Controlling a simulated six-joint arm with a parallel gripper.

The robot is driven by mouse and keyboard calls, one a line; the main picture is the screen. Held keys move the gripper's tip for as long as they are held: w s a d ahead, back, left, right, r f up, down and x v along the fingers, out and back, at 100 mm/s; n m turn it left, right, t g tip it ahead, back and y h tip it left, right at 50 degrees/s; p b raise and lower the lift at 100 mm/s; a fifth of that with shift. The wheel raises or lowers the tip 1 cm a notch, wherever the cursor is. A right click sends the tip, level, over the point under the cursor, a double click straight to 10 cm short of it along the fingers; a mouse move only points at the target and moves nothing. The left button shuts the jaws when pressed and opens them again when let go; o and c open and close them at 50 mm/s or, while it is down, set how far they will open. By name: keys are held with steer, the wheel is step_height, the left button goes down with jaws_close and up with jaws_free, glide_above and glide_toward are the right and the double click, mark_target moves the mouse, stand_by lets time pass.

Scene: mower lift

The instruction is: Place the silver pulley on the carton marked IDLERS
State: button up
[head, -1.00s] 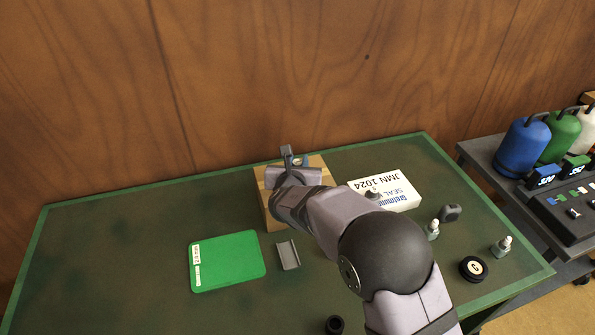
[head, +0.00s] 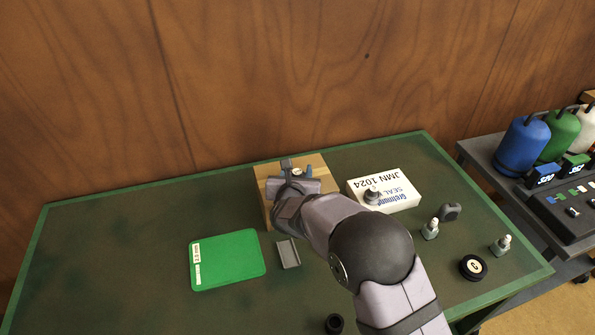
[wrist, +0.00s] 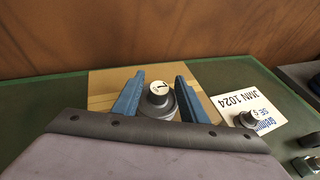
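The silver pulley (wrist: 158,103), a grey flanged wheel with a white numbered disc on top, is between the two blue fingers of my gripper (wrist: 160,88) in the wrist view. Whether the pulley touches the carton top is hard to tell.
A white box (head: 400,201) with another grey wheel (head: 372,196) on it stands right of the carton. A green mat (head: 228,262) and grey bracket (head: 288,254) lie in front. The table's left is clear.

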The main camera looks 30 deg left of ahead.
steer(key=shift+r, duration=0.2)
steer(key=b+v, duration=0.2)
steer(key=v, duration=1)
steer(key=shift+b, duration=0.4)
steer(key=w+d+f+m+g+h, duration=0.1)
steer(key=w+d+m+h, duration=0.3)
steer(key=d, duration=0.6)
steer(key=w+d+f+m+g+h, duration=0.1)
steer(key=d+f+m+h, duration=0.1)
steer(key=d+m, duration=0.55)
steer(key=s+d+f+m+g+h, duration=0.25)
steer(key=d+m, duration=0.25)
steer(key=d, duration=0.5)
steer(key=s+d+f+m+g+h, duration=0.1)
steer(key=s+d+m+g, duration=0.15)
steer(key=d+m, duration=0.45)
steer(key=s+d+f+m+g+y, duration=0.2)
steer(key=s+d+m, duration=0.2)
steer(key=s+m, duration=0.4)
steer(key=s+d+f+m+g+y, duration=0.2)
steer(key=s+d+m, duration=0.3)
steer(key=s+m, duration=0.3)
steer(key=shift+s+m+g, duration=0.4)
steer(key=shift+m+g, duration=0.15)
steer(key=shift+g, duration=0.25)
